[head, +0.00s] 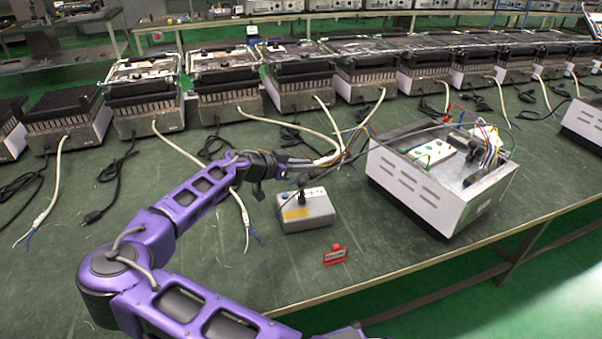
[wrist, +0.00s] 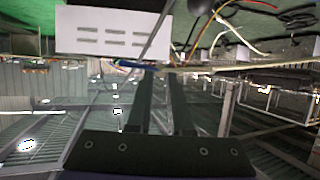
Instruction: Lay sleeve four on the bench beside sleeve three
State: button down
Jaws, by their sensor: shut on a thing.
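White sleeves with bare blue wire ends trail from the heater units across the green bench (head: 130,270). One sleeve (head: 38,219) lies at the far left, and another (head: 243,208) lies beside my arm. I cannot tell their numbers. My gripper (head: 289,160) is above the bench at mid-picture, with white sleeves (head: 328,159) bunched just right of it. In the wrist view, my gripper's dark fingers (wrist: 162,78) are shut on a pale sleeve (wrist: 215,69), whose blue wires show left of the tips. The exact grip is hard to see.
A white open box (head: 430,190) with coloured wires stands right of my gripper. A grey switch box (head: 306,211) and a small red tag (head: 335,254) lie in front. Black heater units (head: 235,95) line the back.

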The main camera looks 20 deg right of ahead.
jog(key=shift+a+r, duration=0.1)
jog(key=shift+r, duration=0.45)
jog(key=s+a+r+n+t+y+p, duration=0.2)
jog(key=s+a+n+t+p, duration=0.2)
jog(key=s+a, duration=0.6)
jog(key=s, duration=0.2)
jog(key=shift+s+a+p, duration=0.25)
jog(key=shift+s+p, duration=0.1)
jog(key=shift+s, duration=0.05)
jog(key=shift+d, duration=0.1)
